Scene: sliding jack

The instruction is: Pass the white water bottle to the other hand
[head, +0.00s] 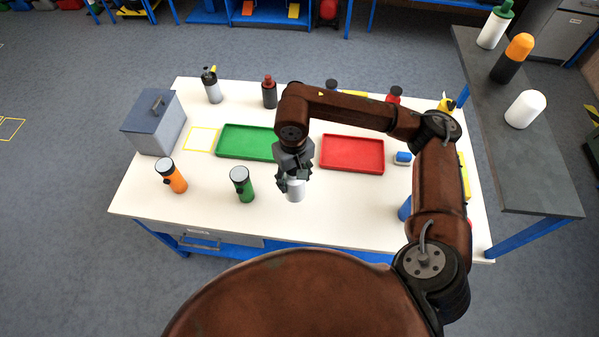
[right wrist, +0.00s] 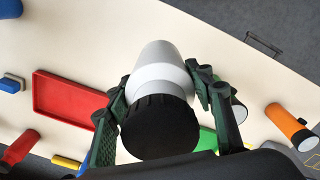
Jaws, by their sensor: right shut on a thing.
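The white water bottle (head: 295,190) is in my right gripper (head: 293,180), above the front middle of the white table in the head view. In the right wrist view the bottle (right wrist: 161,75) has a white body and a black end that faces the camera. The fingers of my right gripper (right wrist: 160,98) press on it from both sides. In the head view the gripper covers the bottle's upper part. I cannot tell whether the bottle touches the table. My left gripper is not in either view.
A green tray (head: 246,156) and a red tray (head: 382,153) lie behind the gripper. A grey box (head: 150,134) is at the far left.

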